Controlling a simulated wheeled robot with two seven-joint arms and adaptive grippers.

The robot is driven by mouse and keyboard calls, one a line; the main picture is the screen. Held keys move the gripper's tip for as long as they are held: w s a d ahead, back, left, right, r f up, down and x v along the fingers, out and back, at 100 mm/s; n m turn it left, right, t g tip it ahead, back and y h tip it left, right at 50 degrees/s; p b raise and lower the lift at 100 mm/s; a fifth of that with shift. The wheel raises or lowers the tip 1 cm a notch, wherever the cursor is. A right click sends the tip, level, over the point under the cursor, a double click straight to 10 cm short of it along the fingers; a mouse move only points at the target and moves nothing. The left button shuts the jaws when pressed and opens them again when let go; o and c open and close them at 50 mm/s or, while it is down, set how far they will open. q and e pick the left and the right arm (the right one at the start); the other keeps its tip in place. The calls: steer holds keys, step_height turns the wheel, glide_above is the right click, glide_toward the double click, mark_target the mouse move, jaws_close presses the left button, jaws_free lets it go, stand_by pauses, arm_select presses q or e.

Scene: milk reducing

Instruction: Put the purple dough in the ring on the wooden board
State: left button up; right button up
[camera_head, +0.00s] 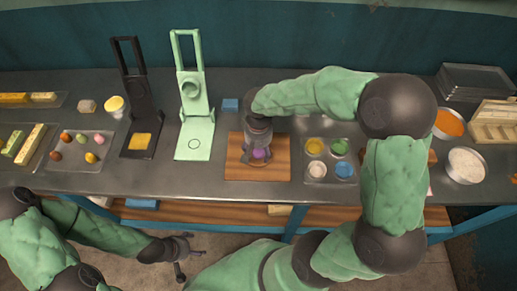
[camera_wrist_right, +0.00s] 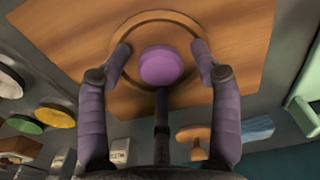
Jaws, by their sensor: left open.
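The wooden board (camera_head: 276,172) lies on the counter, and a ring (camera_wrist_right: 120,82) is marked on it in the right wrist view. The round purple dough (camera_wrist_right: 162,66) appears inside the ring. It also shows on the board in the head view (camera_head: 259,154). My right gripper (camera_wrist_right: 162,52) points down over the board. Its two fingers are apart on either side of the dough, with gaps visible. A dark rod runs up to the dough's lower edge in the wrist view. My left gripper (camera_head: 185,254) is open and empty, low in front of the counter.
A green press (camera_head: 193,115) and a black press (camera_head: 138,110) stand left of the board. A tray of small colored balls (camera_head: 80,150) is further left. Paint-like cups (camera_head: 339,148) sit right of the board. Bowls (camera_head: 465,165) and trays are at far right.

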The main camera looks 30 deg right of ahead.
mark_target(258, 152)
steer(key=shift+r, duration=0.5)
step_height(258, 152, up, 11)
steer(key=p, duration=0.3)
steer(key=shift+r+p, duration=0.2)
steer(key=shift+p, duration=0.2)
steer(key=shift+s, duration=0.1)
